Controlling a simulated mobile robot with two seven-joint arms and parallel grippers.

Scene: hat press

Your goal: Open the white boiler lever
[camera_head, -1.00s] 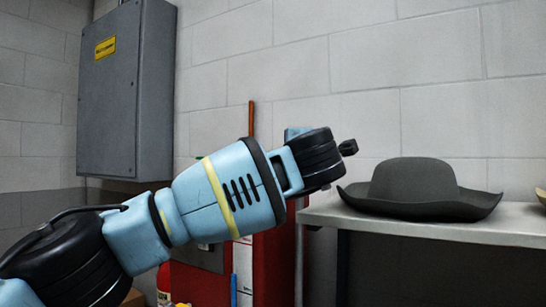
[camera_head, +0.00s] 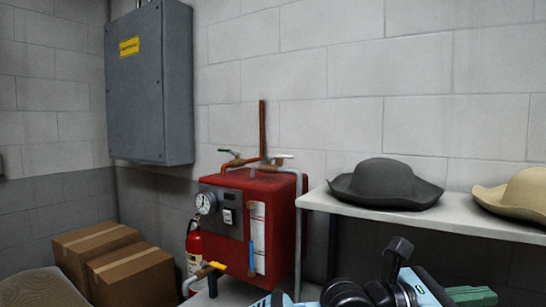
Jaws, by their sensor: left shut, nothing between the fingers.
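The red boiler (camera_head: 270,187) stands against the wall left of centre. Its white lever (camera_head: 281,156) sits on top at the right, on a brass valve beside the upright copper pipe, and looks roughly horizontal. My left gripper (camera_head: 399,248) is at the bottom right, in front of the shelf, shut and empty. It is well to the right of and below the white lever, touching nothing that I can see. My right gripper is out of view.
A grey hat (camera_head: 386,180) and a beige hat (camera_head: 520,195) rest on the shelf (camera_head: 450,217). Cardboard boxes (camera_head: 130,272) and an extinguisher (camera_head: 193,245) stand left.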

